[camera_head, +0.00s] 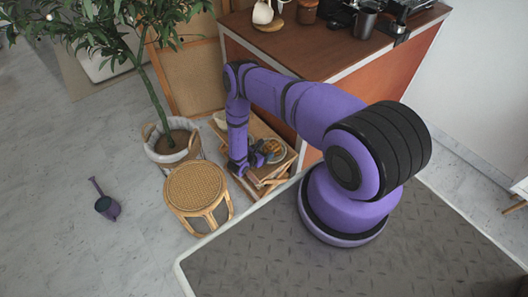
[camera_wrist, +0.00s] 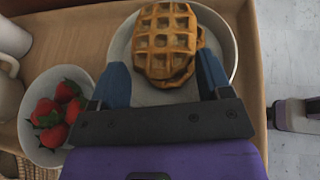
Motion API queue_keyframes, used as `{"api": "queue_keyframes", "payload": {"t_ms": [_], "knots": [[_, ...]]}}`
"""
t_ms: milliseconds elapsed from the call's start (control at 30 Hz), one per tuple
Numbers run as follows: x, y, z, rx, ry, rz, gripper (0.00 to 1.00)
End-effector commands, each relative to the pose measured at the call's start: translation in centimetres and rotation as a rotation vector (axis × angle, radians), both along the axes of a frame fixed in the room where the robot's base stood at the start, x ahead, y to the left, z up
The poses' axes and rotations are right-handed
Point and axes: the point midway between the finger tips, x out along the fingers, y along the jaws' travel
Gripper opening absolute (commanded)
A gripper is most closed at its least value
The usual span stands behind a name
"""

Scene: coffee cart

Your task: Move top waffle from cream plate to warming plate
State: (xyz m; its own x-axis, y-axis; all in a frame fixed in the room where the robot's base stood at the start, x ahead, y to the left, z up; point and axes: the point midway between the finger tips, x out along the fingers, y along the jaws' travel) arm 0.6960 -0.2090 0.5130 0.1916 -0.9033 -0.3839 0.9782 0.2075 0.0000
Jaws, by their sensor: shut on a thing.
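The top waffle (camera_wrist: 165,40) is golden brown and lies between the blue fingers of my gripper (camera_wrist: 163,72), which is shut on it. Another waffle (camera_wrist: 183,79) shows under its lower edge. The pale round plate (camera_wrist: 222,32) lies beneath them, partly hidden by my gripper. I cannot tell whether the top waffle touches the one below. In the head view my gripper (camera_head: 258,158) is low over the small wooden table (camera_head: 262,128), beside the waffles (camera_head: 273,150). I cannot make out a warming plate in either view.
A white bowl of strawberries (camera_wrist: 43,141) stands left of the plate, with pale crockery (camera_wrist: 8,92) at the left edge. A wicker stool (camera_head: 198,184) and a potted tree (camera_head: 172,145) stand left of the table. The coffee cart (camera_head: 300,70) rises behind it.

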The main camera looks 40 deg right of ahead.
Motion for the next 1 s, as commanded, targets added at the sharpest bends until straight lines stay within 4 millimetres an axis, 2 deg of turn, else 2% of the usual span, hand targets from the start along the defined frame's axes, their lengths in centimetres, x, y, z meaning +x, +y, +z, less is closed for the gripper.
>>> {"api": "queue_keyframes", "payload": {"t_ms": [333,367,467,1000], "knots": [[0.00,-0.02,-0.26,0.000,0.000,0.000,0.36],[0.00,-0.04,-0.29,0.000,0.000,0.000,0.74],[0.00,-0.05,-0.26,0.000,-0.001,-0.001,0.97],[-0.07,-0.08,-0.39,0.002,0.000,-0.004,0.98]]}}
